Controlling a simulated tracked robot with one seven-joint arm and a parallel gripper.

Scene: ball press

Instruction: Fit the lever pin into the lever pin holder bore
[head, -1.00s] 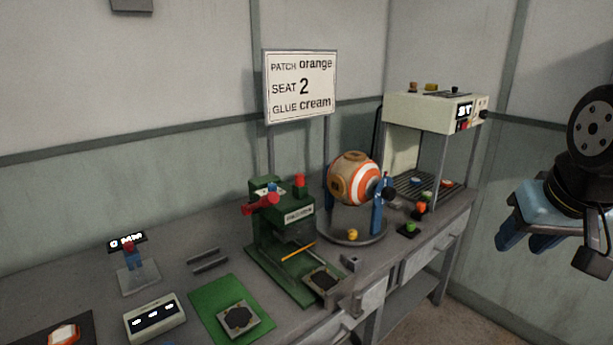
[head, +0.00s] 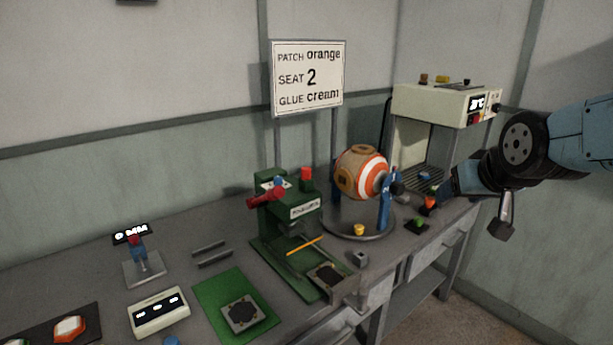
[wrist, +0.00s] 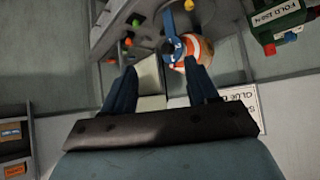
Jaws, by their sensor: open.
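I cannot tell for certain which part is the lever pin. Small knobbed pieces, one green (head: 417,225) and one orange (head: 429,203), stand right of the ball stand. A small grey block (head: 360,259) with a dark hole, possibly the lever pin holder, sits at the bench's front edge. My gripper (head: 448,186) is at the right, near the knobbed pieces and the cream machine's front. In the wrist view my gripper (wrist: 160,78) is open, with nothing seen between its fingers. The striped ball (wrist: 197,50) appears beyond the fingertips.
The orange-and-white ball (head: 361,174) stands on a round base with blue supports. A green press (head: 290,215) is left of it, with a cream machine (head: 437,106) behind right. A sign (head: 308,78) stands at the back. A green mat (head: 235,306) lies front left.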

